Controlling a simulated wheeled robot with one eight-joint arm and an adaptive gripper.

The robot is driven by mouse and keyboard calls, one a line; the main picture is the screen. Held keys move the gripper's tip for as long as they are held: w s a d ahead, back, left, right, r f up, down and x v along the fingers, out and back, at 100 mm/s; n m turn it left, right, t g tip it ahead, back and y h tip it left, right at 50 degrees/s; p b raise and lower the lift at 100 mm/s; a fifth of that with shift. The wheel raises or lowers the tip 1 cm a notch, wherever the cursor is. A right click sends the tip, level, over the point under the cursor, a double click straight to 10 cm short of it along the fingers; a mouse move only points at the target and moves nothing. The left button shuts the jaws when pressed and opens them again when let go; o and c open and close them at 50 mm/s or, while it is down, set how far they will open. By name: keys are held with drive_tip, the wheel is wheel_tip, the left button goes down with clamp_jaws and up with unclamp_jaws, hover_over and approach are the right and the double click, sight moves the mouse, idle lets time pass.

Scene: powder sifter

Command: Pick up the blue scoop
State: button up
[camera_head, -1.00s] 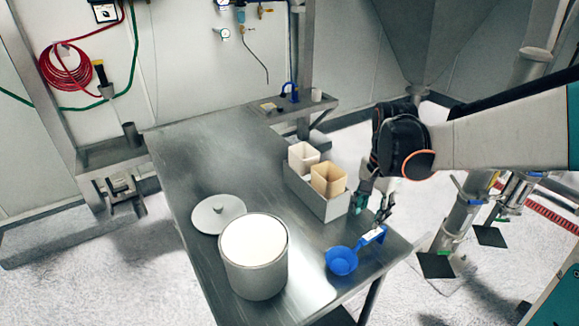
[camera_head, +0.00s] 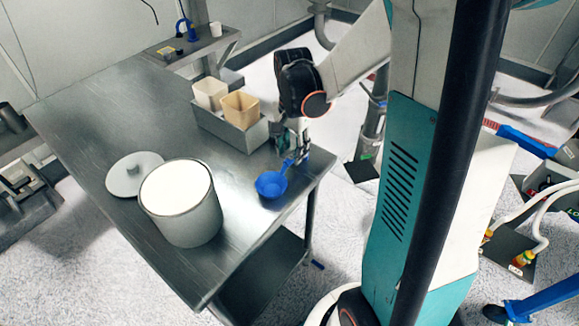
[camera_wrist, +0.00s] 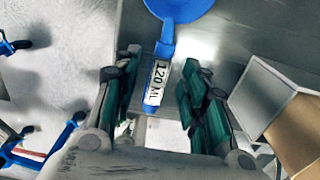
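The blue scoop (camera_head: 271,185) lies on the steel table near its right front corner, its bowl toward the front left. My gripper (camera_head: 294,150) is over its handle. In the wrist view, the scoop's bowl (camera_wrist: 180,8) is at the top edge and its handle, with a white "120 ML" label, runs down between my fingers. My gripper (camera_wrist: 160,75) is open there, one finger on each side of the handle with a visible gap on both sides. Whether the fingertips touch the table cannot be told.
A grey metal bin (camera_head: 232,132) holding a white and a tan container stands just left of my gripper. A large pot of white powder (camera_head: 181,205) and its lid (camera_head: 134,174) stand left of the scoop. The table's right edge (camera_head: 322,178) is close to the scoop.

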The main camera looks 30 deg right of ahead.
sight(292, 156)
wheel_tip(292, 156, down, 5)
drive_tip(key=shift+r+b, duration=0.15)
drive_tip(key=shift+b, duration=0.85)
drive_tip(key=shift+c, duration=0.6)
clamp_jaws()
drive_tip(key=shift+r, duration=0.15)
wheel_tip(292, 156, up, 20)
drive_tip(key=p, duration=0.6)
drive_tip(key=shift+p, duration=0.35)
